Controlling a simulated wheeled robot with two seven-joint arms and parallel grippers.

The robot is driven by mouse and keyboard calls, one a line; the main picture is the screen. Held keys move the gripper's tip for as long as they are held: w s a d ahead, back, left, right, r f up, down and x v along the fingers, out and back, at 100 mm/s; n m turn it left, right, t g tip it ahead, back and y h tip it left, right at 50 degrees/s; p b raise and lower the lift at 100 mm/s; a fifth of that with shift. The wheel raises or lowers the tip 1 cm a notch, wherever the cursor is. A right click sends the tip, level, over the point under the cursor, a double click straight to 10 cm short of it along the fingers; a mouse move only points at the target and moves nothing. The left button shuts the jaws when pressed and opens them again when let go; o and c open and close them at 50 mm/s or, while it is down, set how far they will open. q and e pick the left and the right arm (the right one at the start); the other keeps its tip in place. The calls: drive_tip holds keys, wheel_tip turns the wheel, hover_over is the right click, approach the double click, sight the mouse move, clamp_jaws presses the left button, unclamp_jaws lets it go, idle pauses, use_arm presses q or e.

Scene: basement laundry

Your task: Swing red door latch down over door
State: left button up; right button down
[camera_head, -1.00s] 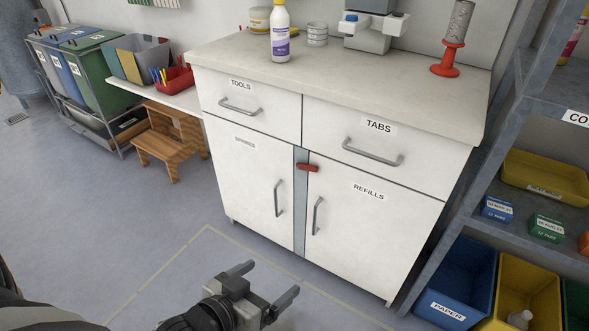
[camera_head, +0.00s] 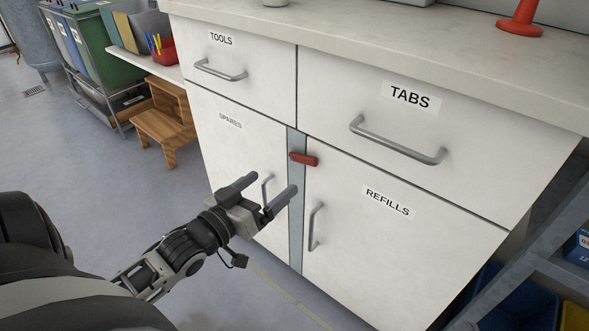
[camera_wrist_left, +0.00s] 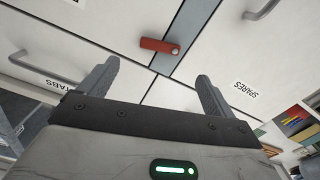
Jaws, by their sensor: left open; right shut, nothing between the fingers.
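The red latch (camera_head: 303,159) lies roughly level on the grey strip (camera_head: 296,225) between the two cabinet doors, near their top. Its right end reaches the edge of the REFILLS door (camera_head: 385,245). It also shows in the left wrist view (camera_wrist_left: 159,46), ahead of the fingers and between them. My left gripper (camera_head: 265,194) is open and empty, in front of the SPARES door (camera_head: 228,150), below and left of the latch and apart from it. Its fingers also show in the left wrist view (camera_wrist_left: 158,85). My right gripper is not in view.
Bar handles stand out on the SPARES door (camera_head: 267,190) and REFILLS door (camera_head: 315,226), close to my left gripper. Drawers marked TOOLS (camera_head: 260,85) and TABS (camera_head: 470,150) are above. A wooden step stool (camera_head: 165,125) stands left. Shelving (camera_head: 540,255) stands right.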

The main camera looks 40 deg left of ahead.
sight(301, 160)
use_arm(q)
drive_tip(key=w, duration=0.2)
drive_tip(key=w+b, duration=0.1)
drive_tip(key=w, duration=0.2)
drive_tip(key=w+b, duration=0.1)
drive_tip(key=w, duration=0.2)
drive_tip(key=shift+w+d, duration=0.15)
drive_tip(key=shift+d, duration=0.2)
drive_tip(key=shift+w, duration=0.2)
use_arm(e)
drive_tip(key=shift+w+a+r+m+y, duration=0.15)
drive_tip(key=shift+a+r+m+y, duration=0.15)
drive_tip(key=shift+a+m+y, duration=0.15)
drive_tip(key=shift+t, duration=0.4)
